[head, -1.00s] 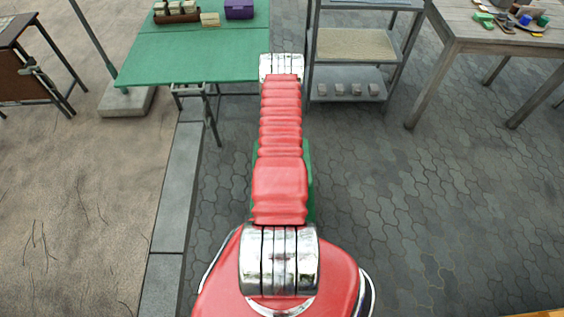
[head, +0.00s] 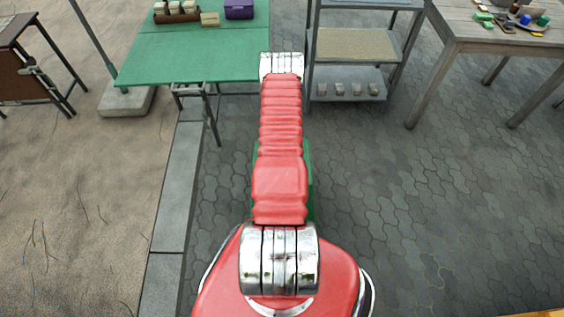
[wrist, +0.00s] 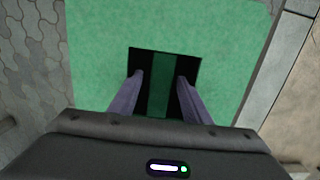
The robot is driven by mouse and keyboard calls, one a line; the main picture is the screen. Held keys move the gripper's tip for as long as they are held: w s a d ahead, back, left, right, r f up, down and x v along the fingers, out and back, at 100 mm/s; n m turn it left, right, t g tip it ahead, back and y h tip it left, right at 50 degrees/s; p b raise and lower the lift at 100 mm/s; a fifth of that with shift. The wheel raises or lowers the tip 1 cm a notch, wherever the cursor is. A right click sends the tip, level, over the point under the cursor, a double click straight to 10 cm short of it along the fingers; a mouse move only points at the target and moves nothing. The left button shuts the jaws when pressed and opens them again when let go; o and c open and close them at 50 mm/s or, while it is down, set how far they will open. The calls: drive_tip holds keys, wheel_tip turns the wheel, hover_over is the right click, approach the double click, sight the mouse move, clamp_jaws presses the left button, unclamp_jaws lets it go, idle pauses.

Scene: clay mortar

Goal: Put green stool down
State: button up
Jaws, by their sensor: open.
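The green stool (wrist: 105,45) fills much of the wrist view, its flat top seen from above. A dark rectangular opening with a green bar down its middle lies in the top. My gripper (wrist: 160,78) is open, with one purple-grey finger on each side of that bar, over the dark gaps. I cannot tell how deep the fingertips sit. In the head view only slivers of the green stool (head: 310,182) show beside my red arm, which hides the rest and my gripper. Its legs are hidden, so its contact with the ground cannot be seen.
Grey paving (head: 430,220) is clear to the right. A stone kerb (head: 175,190) runs along the left, with sandy ground beyond. A green table (head: 190,55), a metal shelf (head: 350,75) and a wooden table (head: 470,40) stand farther back.

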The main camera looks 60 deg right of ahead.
wheel_tip(320, 180, up, 12)
drive_tip(key=shift+w+d, duration=0.2)
drive_tip(key=shift+d, duration=0.2)
idle(1.0)
drive_tip(key=w+a+r+n+h, duration=0.1)
drive_tip(key=w+a+r, duration=0.4)
drive_tip(key=r, duration=0.4)
drive_tip(key=w+a+r+n+t, duration=0.1)
drive_tip(key=w+a+r+n, duration=0.15)
drive_tip(key=w+r, duration=0.5)
drive_tip(key=w+a+r+n+h, duration=0.1)
drive_tip(key=w+a+r, duration=0.35)
drive_tip(key=r, duration=0.65)
drive_tip(key=w+a+r+n+t, duration=0.1)
drive_tip(key=w+a+r, duration=0.1)
drive_tip(key=a+r, duration=0.7)
drive_tip(key=s+a+r+n+t, duration=0.1)
drive_tip(key=s+a+r+n, duration=0.1)
drive_tip(key=a+r, duration=0.5)
drive_tip(key=s+a+r+n+t, duration=0.15)
drive_tip(key=a+r, duration=0.25)
drive_tip(key=a, duration=0.6)
drive_tip(key=s+a+r+n+t+y, duration=0.1)
drive_tip(key=s+a+r+n, duration=0.2)
drive_tip(key=s+a, duration=0.8)
drive_tip(key=shift+s+a+r+n, duration=0.3)
drive_tip(key=shift+a+r, duration=0.4)
drive_tip(key=shift+a, duration=0.2)
